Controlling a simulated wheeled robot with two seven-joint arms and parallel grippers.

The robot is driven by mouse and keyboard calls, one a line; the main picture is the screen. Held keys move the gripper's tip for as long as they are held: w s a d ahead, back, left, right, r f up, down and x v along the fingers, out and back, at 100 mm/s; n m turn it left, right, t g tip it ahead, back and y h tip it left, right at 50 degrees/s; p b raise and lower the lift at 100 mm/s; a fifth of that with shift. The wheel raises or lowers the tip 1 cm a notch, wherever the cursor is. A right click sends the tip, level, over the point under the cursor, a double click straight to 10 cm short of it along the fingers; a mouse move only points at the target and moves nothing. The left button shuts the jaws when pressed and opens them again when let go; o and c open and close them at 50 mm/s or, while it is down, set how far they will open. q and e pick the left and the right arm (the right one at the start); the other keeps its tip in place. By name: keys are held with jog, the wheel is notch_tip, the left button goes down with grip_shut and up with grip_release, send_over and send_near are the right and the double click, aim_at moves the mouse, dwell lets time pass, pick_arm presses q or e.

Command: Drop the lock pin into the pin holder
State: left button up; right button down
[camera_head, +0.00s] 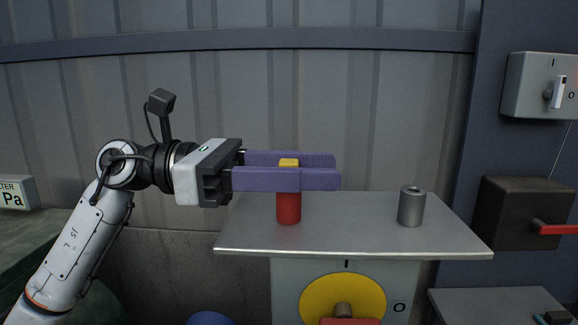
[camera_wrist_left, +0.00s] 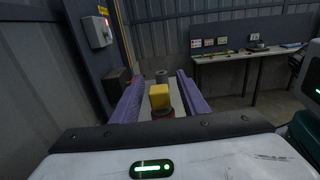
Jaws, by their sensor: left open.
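The lock pin, which I take to be the red cylinder (camera_head: 288,208) with a yellow top (camera_head: 289,162), stands upright on the grey metal shelf (camera_head: 350,243). My left gripper (camera_head: 338,171) comes in level from the left, with its two purple fingers on either side of the yellow top. It is open. In the left wrist view the yellow top (camera_wrist_left: 159,97) sits between the spread fingers, with a gap on both sides. The pin holder, which I take to be the grey cylinder (camera_head: 411,207) with a hole on top, stands to the right, clear of the fingertips. My right gripper is out of view.
A yellow disc with a red handle (camera_head: 343,299) is on the box under the shelf. A switch box (camera_head: 540,85) and a dark box with a red lever (camera_head: 520,215) are at the right. A workbench (camera_wrist_left: 245,58) shows in the left wrist view. The shelf between the cylinders is bare.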

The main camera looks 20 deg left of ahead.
pick_arm(q)
jog(key=shift+w+d, duration=0.2)
jog(key=shift+d, duration=0.45)
grip_shut()
jog(key=shift+r, duration=0.15)
